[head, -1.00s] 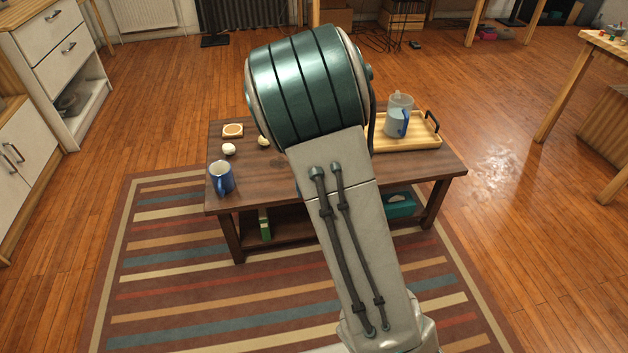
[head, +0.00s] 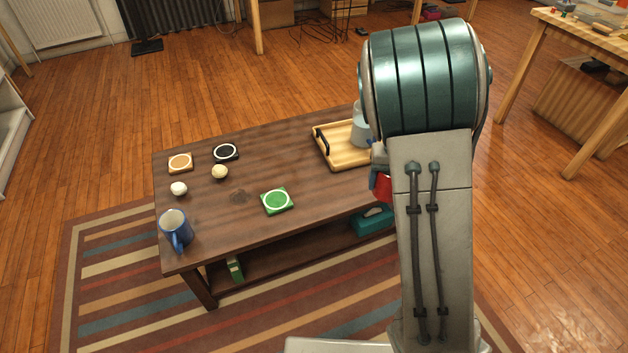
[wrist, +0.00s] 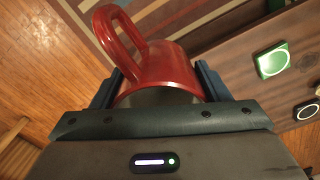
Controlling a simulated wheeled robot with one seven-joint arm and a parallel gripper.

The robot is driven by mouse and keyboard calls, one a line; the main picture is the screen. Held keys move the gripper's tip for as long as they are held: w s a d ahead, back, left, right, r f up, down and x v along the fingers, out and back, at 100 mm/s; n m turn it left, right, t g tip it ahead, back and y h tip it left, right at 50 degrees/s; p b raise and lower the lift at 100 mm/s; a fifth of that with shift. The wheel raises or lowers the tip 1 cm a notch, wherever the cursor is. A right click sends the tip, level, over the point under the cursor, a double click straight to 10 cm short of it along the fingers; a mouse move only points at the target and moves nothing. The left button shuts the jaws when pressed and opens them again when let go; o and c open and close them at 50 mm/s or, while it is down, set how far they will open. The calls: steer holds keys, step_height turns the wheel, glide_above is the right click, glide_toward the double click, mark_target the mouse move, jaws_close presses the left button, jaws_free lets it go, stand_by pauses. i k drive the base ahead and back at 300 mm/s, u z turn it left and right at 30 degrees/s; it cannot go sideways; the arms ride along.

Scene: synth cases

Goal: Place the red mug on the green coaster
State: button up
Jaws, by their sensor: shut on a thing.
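My gripper (wrist: 158,92) is shut on the red mug (wrist: 165,68) in the wrist view, with a finger on each side of its body and the handle pointing up and left. In the head view, my arm hides most of the gripper; a small part of the red mug (head: 381,186) shows at the arm's left edge. The green coaster (head: 277,201), a square with a white ring, lies bare near the table's front edge, left of the mug. It also shows at the upper right of the wrist view (wrist: 272,61).
On the dark wooden table (head: 320,188) are a blue mug (head: 175,230), a tan coaster (head: 180,163), a black coaster (head: 226,153), a white ball (head: 179,188) and a yellowish ball (head: 220,172). A wooden tray (head: 336,152) with a pitcher (head: 360,128) stands at the right.

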mark_target(279, 205)
steer(key=u, duration=0.1)
steer(key=i, duration=1.05)
steer(key=u, duration=0.85)
